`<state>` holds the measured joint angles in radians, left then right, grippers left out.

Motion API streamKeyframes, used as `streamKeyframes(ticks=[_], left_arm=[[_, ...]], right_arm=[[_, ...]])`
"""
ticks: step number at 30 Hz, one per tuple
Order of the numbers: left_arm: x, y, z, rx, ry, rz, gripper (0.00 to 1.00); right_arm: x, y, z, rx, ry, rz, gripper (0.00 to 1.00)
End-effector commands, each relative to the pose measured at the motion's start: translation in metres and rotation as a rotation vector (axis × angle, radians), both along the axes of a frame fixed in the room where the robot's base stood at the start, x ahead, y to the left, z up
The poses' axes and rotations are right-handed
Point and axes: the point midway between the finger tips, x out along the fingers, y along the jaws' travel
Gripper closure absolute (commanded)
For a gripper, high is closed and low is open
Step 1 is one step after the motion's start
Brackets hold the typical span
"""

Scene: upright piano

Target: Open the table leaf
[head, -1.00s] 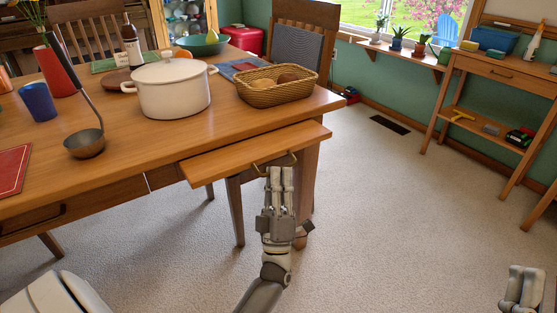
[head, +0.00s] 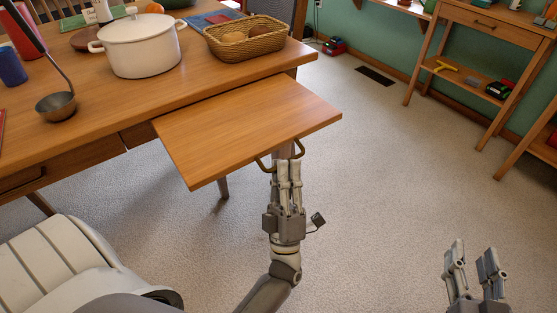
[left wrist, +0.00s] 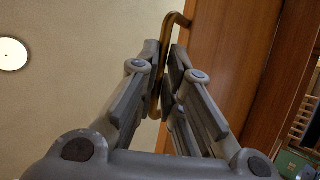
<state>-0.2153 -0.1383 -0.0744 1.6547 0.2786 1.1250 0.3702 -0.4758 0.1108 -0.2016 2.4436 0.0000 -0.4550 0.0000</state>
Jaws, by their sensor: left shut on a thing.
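The table leaf (head: 245,125) is a flat wooden board that sticks out from under the edge of the wooden table (head: 110,95). A brass handle (head: 300,149) is on its front edge; it also shows in the left wrist view (left wrist: 176,19). My left gripper (head: 287,163) is at the front edge of the leaf, shut on the handle. In the left wrist view its fingers (left wrist: 163,75) close around the handle bar. My right gripper (head: 470,262) is low at the right, apart from the table, with its fingers spread and empty.
A white pot (head: 142,48), a wicker basket (head: 247,40) and a ladle (head: 56,104) stand on the table. The leaf's top is bare. A wooden shelf unit (head: 488,30) stands at the back right. The carpet (head: 390,150) between is clear.

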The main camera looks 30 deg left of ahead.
Motion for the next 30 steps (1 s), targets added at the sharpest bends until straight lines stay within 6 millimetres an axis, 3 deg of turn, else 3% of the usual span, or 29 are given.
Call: streamKeyframes(ticks=[12, 13, 15, 25, 30], left_arm=[[-0.002, -0.004, -0.002, 0.000, 0.004, 0.000, 1.00], [-0.002, -0.004, -0.002, 0.000, 0.004, 0.000, 0.90], [-0.002, -0.004, -0.002, 0.000, 0.004, 0.000, 0.82], [-0.002, -0.004, -0.002, 0.000, 0.002, 0.000, 0.82], [-0.013, -0.011, -0.018, 0.000, 0.005, 0.000, 0.82]], right_arm=[[0.000, 0.000, -0.002, -0.002, 0.010, -0.001, 0.60], [0.000, 0.000, -0.002, -0.002, 0.010, -0.001, 0.60], [0.000, -0.001, -0.002, -0.002, 0.010, -0.001, 0.60], [0.000, 0.000, -0.002, -0.002, 0.010, 0.000, 0.60], [0.000, 0.000, -0.002, -0.002, 0.010, 0.000, 0.60]])
